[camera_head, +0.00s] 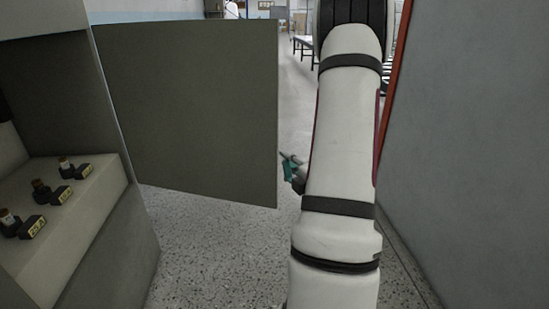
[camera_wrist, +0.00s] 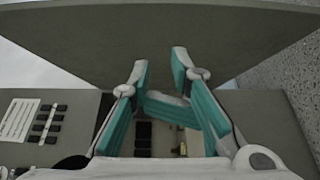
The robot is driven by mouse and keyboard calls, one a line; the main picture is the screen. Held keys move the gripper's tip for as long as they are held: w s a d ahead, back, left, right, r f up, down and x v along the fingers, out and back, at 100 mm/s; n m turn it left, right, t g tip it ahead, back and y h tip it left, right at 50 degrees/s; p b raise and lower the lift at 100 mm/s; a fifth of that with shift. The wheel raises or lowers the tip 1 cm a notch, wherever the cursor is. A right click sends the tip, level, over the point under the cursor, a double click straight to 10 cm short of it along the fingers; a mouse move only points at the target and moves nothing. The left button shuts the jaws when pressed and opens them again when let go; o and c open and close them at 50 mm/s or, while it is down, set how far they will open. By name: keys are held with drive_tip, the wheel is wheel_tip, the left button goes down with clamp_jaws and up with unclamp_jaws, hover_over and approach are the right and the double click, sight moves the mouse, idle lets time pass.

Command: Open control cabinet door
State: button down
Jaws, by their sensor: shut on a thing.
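The control cabinet door (camera_head: 190,105) is a flat grey panel standing swung out from the cabinet (camera_head: 125,240) at the left. It also fills the top of the wrist view (camera_wrist: 80,35). My gripper (camera_head: 290,168) shows beside the door's free right edge, mostly hidden by my white arm. In the wrist view its teal fingers (camera_wrist: 161,72) reach to the door, with a small gap between the tips. It is shut on the door, but the exact point of contact is unclear.
The cabinet's sloped panel (camera_head: 95,215) carries several knobs and labels; the wrist view shows black buttons (camera_wrist: 48,122) below the door. A grey wall-like panel (camera_head: 475,150) stands close on the right. Speckled floor (camera_head: 210,245) is clear below the door.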

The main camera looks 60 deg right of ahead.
drive_tip(key=b, duration=0.2)
approach(266, 136)
drive_tip(key=w+a, duration=0.2)
drive_tip(key=w+d, duration=0.1)
drive_tip(key=d, duration=0.2)
drive_tip(key=shift+w+r, duration=0.1)
drive_tip(key=shift+w, duration=0.3)
drive_tip(key=shift+w+d, duration=0.15)
drive_tip(key=shift+d, duration=0.3)
